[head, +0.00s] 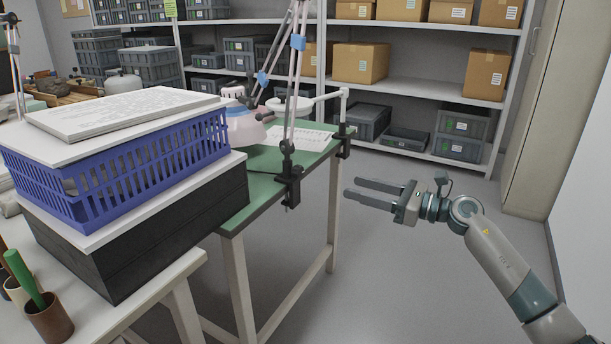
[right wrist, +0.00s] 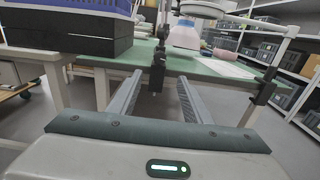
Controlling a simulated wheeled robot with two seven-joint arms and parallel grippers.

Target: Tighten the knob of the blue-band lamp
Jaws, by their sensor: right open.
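The blue-band lamp (head: 298,42) has pale arms with blue bands and rises from a black clamp (head: 290,182) on the near edge of the green table. A small dark knob (head: 287,148) shows at the joint above the clamp. My right gripper (head: 352,188) is open and empty, to the right of the clamp and apart from it, with its fingers pointing left. In the right wrist view the clamp (right wrist: 157,74) stands beyond the fingers, between their tips (right wrist: 160,80). My left gripper is not in view.
The green table (head: 262,190) holds papers (head: 308,139) and a second lamp with a white arm (head: 335,95), on its own black clamp (head: 343,141). A blue crate (head: 130,165) on black boxes (head: 190,215) stands left. Shelves (head: 420,85) line the back. The floor around my gripper is clear.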

